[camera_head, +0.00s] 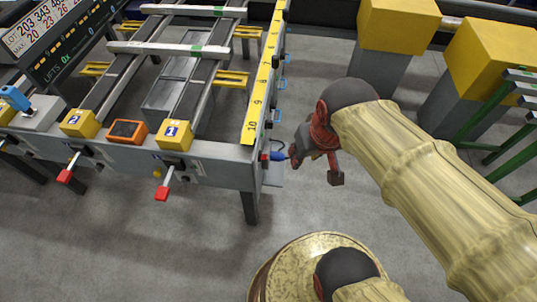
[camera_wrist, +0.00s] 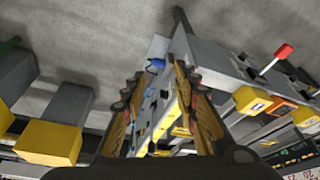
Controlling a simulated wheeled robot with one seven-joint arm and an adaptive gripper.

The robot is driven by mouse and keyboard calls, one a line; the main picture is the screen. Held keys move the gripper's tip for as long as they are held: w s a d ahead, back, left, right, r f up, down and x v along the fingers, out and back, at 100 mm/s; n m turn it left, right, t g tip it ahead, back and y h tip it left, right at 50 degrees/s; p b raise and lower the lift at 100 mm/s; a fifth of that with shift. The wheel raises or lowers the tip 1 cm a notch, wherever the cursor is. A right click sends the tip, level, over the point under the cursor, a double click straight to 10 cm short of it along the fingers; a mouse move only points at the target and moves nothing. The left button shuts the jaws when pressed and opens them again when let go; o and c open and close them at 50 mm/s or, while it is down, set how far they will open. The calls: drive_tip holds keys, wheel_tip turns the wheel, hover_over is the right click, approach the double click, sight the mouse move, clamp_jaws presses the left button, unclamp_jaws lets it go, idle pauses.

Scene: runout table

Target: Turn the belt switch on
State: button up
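The grey runout table (camera_head: 215,165) fills the left of the head view. At its near right corner is a small blue and red fitting (camera_head: 277,156); its blue part (camera_wrist: 155,66) also shows in the wrist view between the fingers. A blue lever (camera_head: 15,97) stands on a grey box at far left. No label shows which is the belt switch. My gripper (camera_head: 315,167) is just right of the corner fitting, with its fingers apart and nothing seen between them in the head view. In the wrist view my gripper (camera_wrist: 160,85) has a finger on each side.
Two red-tipped levers (camera_head: 162,192) (camera_head: 66,175) stick out from the table's front. Above them are yellow numbered boxes (camera_head: 174,134) and an orange box (camera_head: 127,131). Yellow-topped grey blocks (camera_head: 397,25) and a green frame (camera_head: 490,150) stand to the right. Floor in front is clear.

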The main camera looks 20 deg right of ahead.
drive_tip(key=w+d+f+m+g+y+p, duration=0.1)
drive_tip(key=d+f+m+g+p, duration=0.25)
drive_tip(key=f, duration=0.25)
drive_tip(key=m+t+y+p, duration=0.8)
drive_tip(key=m+t+y, duration=0.15)
drive_tip(key=y, duration=0.55)
approach(263, 157)
drive_tip(key=w+f, duration=0.1)
drive_tip(key=x, duration=0.7)
drive_tip(key=shift+m+g+b, duration=0.3)
drive_tip(key=shift+g+b, duration=0.1)
drive_tip(key=shift+w+f, duration=0.15)
drive_tip(key=shift+c, duration=0.6)
clamp_jaws()
